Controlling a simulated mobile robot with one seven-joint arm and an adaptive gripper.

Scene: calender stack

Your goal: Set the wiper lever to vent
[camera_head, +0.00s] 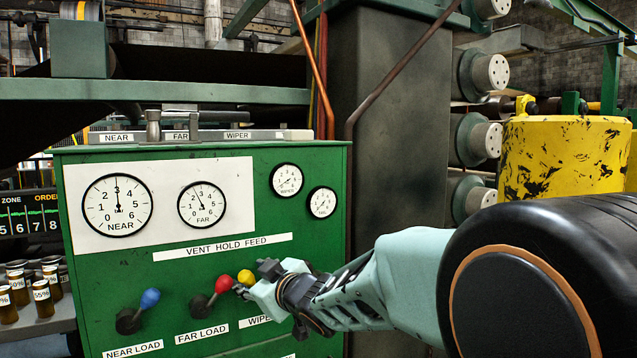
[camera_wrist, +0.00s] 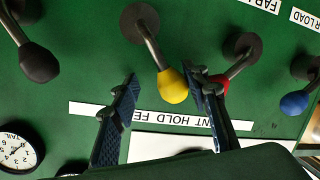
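The wiper lever has a yellow knob (camera_head: 245,277) on a green control panel (camera_head: 300,225). Its label below is partly hidden by my gripper (camera_head: 262,282). In the wrist view, which is upside down, the lever's yellow knob (camera_wrist: 173,86) lies between the two dark fingers of my gripper (camera_wrist: 161,76). The fingers are apart, with a wide gap on the left and the right finger close beside the knob; I cannot tell if it touches. A strip reading VENT HOLD FEED (camera_head: 222,247) runs above the levers.
The red far load lever (camera_head: 224,283) stands close beside the yellow one, partly behind my right finger in the wrist view. The blue near load lever (camera_head: 150,298) is farther left. A black knob (camera_wrist: 38,62) is on the other side. Gauges (camera_head: 118,205) sit above.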

